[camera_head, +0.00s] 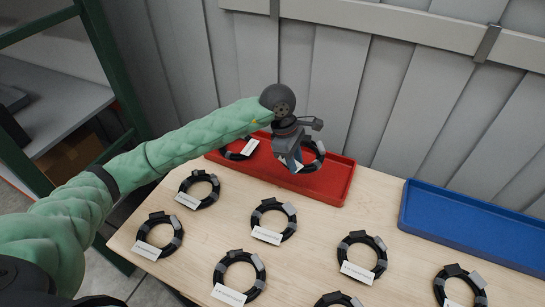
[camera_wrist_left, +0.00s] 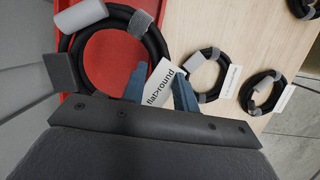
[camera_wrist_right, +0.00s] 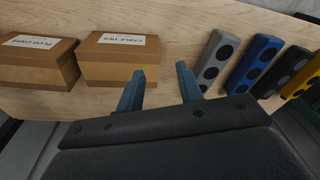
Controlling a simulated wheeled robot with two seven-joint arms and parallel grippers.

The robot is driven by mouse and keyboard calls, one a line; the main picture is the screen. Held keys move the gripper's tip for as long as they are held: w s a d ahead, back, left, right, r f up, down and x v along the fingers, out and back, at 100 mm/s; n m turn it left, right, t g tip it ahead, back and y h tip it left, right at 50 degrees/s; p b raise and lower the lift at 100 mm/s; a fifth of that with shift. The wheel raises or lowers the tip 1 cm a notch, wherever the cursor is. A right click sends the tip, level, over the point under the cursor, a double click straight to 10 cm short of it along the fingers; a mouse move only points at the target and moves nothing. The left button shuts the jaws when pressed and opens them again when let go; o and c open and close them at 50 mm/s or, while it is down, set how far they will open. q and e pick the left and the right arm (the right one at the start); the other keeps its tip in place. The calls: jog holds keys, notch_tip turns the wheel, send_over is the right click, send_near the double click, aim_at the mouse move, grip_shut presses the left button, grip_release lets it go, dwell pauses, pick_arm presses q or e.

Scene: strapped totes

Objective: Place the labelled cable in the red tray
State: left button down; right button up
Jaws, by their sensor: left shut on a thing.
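A black cable coil (camera_head: 319,158) with grey wraps is at my left gripper (camera_head: 292,164), over the right part of the red tray (camera_head: 336,186). In the left wrist view this coil (camera_wrist_left: 155,42) looms large against red. Its white label (camera_wrist_left: 158,84), reading "flat>round", sits between the fingers, which are shut on the cable. Whether the coil touches the tray floor I cannot tell. Another black coil (camera_head: 243,150) with a white label lies in the tray's left part. My right gripper (camera_wrist_right: 160,88) is open and empty in the right wrist view.
Several labelled coils, such as one nearby (camera_head: 273,218), lie on the wooden table. A blue tray (camera_head: 470,229) is at the right. The right wrist view shows two cardboard boxes (camera_wrist_right: 120,68) and several coloured blocks (camera_wrist_right: 254,64). A grey wall stands behind the trays.

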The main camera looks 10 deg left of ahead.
pick_arm(q)
jog(key=w+a+f, duration=0.4)
jog(key=a, duration=0.1)
jog(key=w+a+f, duration=0.2)
jog(key=a, duration=0.1)
jog(key=shift+w+a+f, duration=0.2)
jog(key=shift+a, duration=0.15)
jog(key=shift+a+f, duration=0.15)
jog(key=shift+f, duration=0.15)
notch_tip(320, 180, down, 3)
jog(key=shift+f, duration=0.3)
pick_arm(e)
jog(key=shift+r, duration=0.65)
jog(key=shift+s, duration=0.2)
